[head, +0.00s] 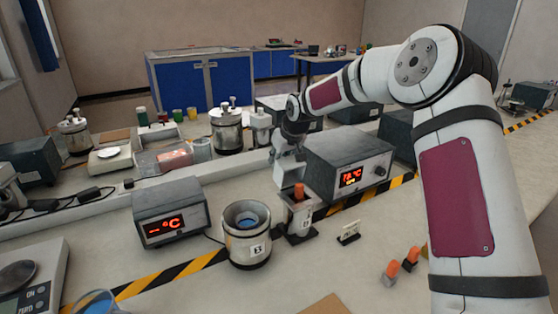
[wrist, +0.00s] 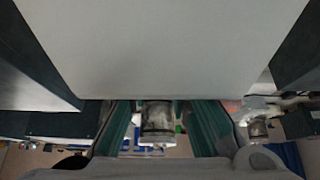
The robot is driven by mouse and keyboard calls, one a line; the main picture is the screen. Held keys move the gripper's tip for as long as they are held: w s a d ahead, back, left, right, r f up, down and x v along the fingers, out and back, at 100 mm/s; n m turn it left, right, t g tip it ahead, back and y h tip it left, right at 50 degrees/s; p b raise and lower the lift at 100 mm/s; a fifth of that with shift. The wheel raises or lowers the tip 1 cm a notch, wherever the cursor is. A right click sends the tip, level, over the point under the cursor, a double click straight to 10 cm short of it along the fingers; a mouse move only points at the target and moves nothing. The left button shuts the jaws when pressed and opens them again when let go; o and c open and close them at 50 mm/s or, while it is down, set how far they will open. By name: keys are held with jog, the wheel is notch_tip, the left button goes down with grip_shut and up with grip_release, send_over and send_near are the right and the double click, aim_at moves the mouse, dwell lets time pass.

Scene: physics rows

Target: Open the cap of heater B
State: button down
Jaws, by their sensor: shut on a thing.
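A round metal vessel (head: 248,248) in the head view has a label that looks like B, so I take it as heater B. Its top is open and blue shows inside; I see no cap on it. My gripper (head: 287,153) is behind and right of it, shut on a pale block (head: 291,173). Which object this block is, I cannot tell. In the wrist view a broad pale surface (wrist: 165,50) fills the top, and my gripper's teal fingers (wrist: 165,120) reach up to it.
Just below the pale block stands a small dark-based holder (head: 300,220) with an orange-topped piece (head: 299,190). Display boxes stand left (head: 171,214) and right (head: 348,165). A small label stand (head: 348,234) and orange-topped pieces (head: 410,258) lie to the right.

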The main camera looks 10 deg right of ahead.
aim_at(290, 160)
jog(key=shift+s+d+f, duration=0.15)
jog(key=shift+s+f, duration=0.15)
jog(key=shift+f, duration=0.4)
jog(key=c, duration=1.4)
grip_release()
jog(key=shift+w, duration=0.1)
jog(key=shift+c, duration=0.2)
jog(key=shift+r, duration=0.2)
jog(key=shift+r, duration=0.25)
jog(key=v, duration=1.1)
jog(key=shift+r, duration=0.25)
jog(key=shift+c, duration=0.6)
